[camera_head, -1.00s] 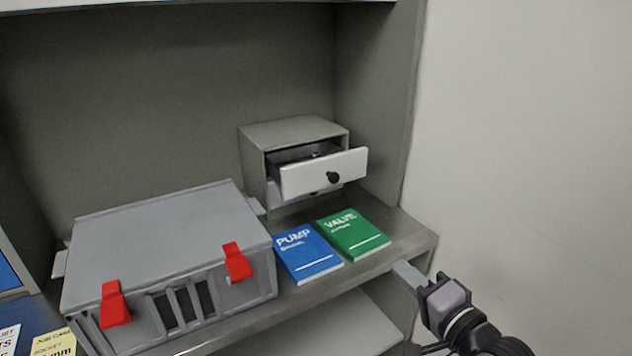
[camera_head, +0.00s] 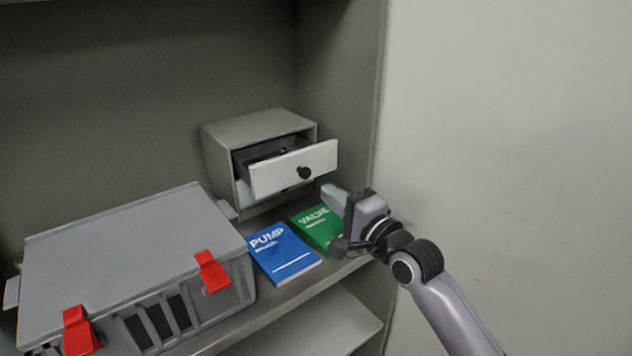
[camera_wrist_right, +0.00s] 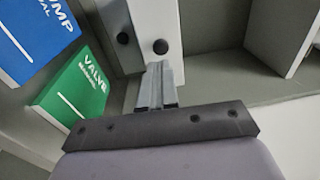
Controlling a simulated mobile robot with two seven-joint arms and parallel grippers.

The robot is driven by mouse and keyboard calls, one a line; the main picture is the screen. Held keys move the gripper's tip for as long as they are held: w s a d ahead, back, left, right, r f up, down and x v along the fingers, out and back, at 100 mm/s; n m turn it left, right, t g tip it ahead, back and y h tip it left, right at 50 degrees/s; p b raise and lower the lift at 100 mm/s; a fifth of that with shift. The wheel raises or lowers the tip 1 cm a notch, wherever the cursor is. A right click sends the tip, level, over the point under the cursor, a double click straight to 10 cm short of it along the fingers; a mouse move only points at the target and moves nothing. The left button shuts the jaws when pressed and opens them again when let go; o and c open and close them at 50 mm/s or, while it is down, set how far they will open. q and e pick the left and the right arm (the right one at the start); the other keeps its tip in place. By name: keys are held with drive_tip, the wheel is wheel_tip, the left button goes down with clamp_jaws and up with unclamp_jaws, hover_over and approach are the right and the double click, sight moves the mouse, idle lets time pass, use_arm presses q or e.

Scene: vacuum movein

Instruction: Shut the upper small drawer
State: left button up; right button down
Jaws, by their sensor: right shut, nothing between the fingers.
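The small grey drawer unit (camera_head: 218,165) stands at the back right of the shelf. Its upper drawer (camera_head: 285,172) is pulled out, with a white front and a black knob (camera_head: 305,173). The lower drawer (camera_head: 262,192) sits beneath it, mostly hidden by the upper one. My right gripper (camera_head: 328,190) is shut and empty, in front of the unit, just right of and below the upper drawer's front. In the right wrist view the shut fingers (camera_wrist_right: 158,72) point towards the white drawer fronts, near a black knob (camera_wrist_right: 160,46); contact cannot be told.
A blue PUMP book (camera_head: 284,255) and a green VALVE book (camera_head: 312,228) lie on the shelf before the unit, the green one partly behind my gripper. A grey case (camera_head: 130,245) with red latches fills the left. The cabinet's side wall (camera_head: 345,90) stands close on the right.

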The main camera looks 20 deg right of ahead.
sight(307, 175)
drive_tip(key=shift+x, duration=2.8)
